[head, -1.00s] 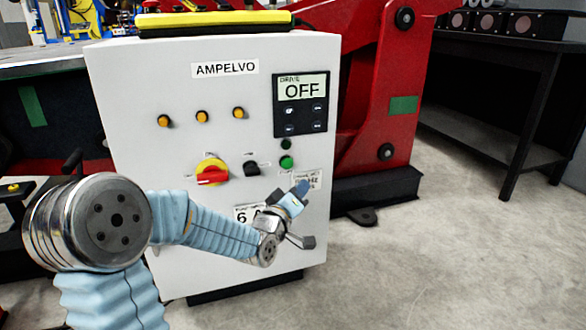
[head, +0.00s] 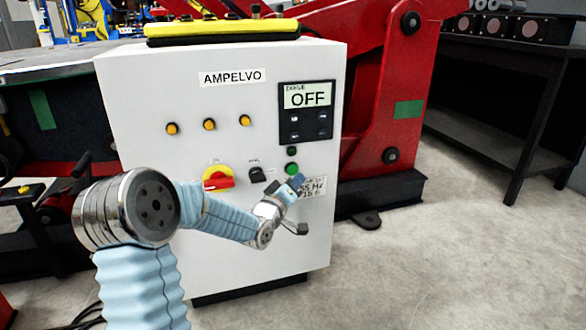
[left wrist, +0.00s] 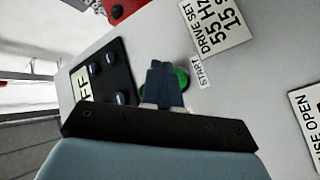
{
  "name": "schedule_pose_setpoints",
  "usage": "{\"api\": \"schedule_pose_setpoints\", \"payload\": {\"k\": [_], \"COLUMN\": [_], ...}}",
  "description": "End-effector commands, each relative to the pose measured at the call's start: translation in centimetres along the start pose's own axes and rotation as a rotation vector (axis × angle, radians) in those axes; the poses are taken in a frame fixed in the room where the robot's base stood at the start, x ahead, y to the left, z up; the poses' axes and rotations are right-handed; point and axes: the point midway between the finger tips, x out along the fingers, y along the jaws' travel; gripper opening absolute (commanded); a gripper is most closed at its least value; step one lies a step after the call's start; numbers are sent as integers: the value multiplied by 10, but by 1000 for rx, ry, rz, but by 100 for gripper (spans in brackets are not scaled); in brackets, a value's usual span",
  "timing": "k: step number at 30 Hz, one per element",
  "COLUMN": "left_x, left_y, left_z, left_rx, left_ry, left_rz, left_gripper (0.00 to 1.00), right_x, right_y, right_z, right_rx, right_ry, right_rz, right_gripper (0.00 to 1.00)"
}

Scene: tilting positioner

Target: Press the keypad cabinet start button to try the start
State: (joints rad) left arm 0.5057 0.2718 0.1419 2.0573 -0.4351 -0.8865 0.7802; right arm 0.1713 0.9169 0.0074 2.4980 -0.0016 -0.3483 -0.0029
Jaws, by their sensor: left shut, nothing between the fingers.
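The white cabinet (head: 130,100) labelled AMPELVO carries a black keypad (head: 308,124) whose display reads OFF. The green start button (head: 291,168) is below the keypad, with a smaller dark green round part (head: 292,151) above it. My left gripper (head: 297,182) is shut and empty, with its tips just below the start button in the head view. In the left wrist view, the blue fingers (left wrist: 161,68) partly cover the green button (left wrist: 183,76), beside a START label (left wrist: 196,74). Whether they touch it cannot be told. My right gripper is not in view.
A red and yellow rotary switch (head: 217,178) and a black selector (head: 257,174) sit left of the start button. Several amber buttons (head: 209,124) are higher up. A red machine frame (head: 385,110) stands behind, and a dark bench (head: 500,60) is at right.

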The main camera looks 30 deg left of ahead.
Motion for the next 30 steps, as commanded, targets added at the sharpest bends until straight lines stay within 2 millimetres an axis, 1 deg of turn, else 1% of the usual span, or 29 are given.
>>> {"api": "schedule_pose_setpoints", "payload": {"k": [3,8,30], "left_x": [7,10,11], "left_y": [-7,-9,-9], "left_z": [-4,-7,-7], "left_rx": [-1,0,0], "left_ry": [0,-1,-1], "left_rz": [-2,-1,-1], "left_gripper": [0,0,0], "right_x": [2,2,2], "right_y": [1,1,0], "right_z": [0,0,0], "right_rx": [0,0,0], "right_ry": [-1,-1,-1], "right_rz": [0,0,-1], "right_gripper": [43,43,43]}}
